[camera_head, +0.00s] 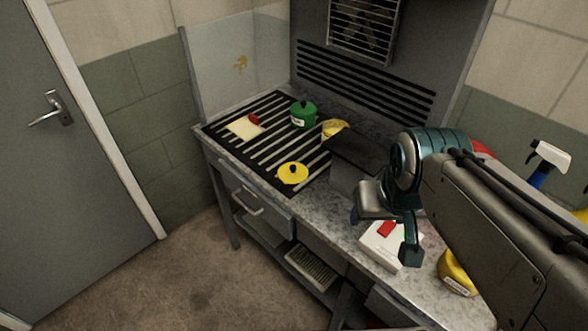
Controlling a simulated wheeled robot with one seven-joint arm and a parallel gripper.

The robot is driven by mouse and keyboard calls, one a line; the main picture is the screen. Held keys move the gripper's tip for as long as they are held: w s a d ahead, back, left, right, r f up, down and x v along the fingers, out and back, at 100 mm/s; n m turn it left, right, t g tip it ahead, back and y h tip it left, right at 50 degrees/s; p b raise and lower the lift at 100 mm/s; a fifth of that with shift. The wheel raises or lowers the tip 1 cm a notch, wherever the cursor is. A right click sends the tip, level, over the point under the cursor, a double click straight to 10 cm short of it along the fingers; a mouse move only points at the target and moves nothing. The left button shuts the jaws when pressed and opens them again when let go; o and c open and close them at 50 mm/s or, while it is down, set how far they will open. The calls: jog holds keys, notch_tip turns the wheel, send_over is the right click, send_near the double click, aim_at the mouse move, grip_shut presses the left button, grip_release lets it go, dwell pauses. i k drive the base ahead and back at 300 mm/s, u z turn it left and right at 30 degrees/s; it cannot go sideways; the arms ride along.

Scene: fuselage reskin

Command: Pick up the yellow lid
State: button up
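The yellow lid (292,173) is a round disc with a dark knob on top. It lies flat on the black slatted grille (240,150) of the bench, near its front edge. My gripper (380,232) is to the right of the lid, over the right part of the bench and well apart from it. Its two dark fingers are spread, with a white box (385,248) with a red patch showing behind and between them. I see nothing held. A yellow pot (334,127) stands farther back, partly hidden by a dark box.
A green pot (303,113) stands at the back of the grille. A yellow cloth (245,129) and a small red item lie to the left. A dark raised box (358,165) stands between lid and gripper. A yellow container (457,272) and a spray bottle (546,163) are to the right.

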aim_at(292, 173)
jog(key=u, duration=1.8)
jog(key=i, duration=1.9)
jog(key=z, duration=3.3)
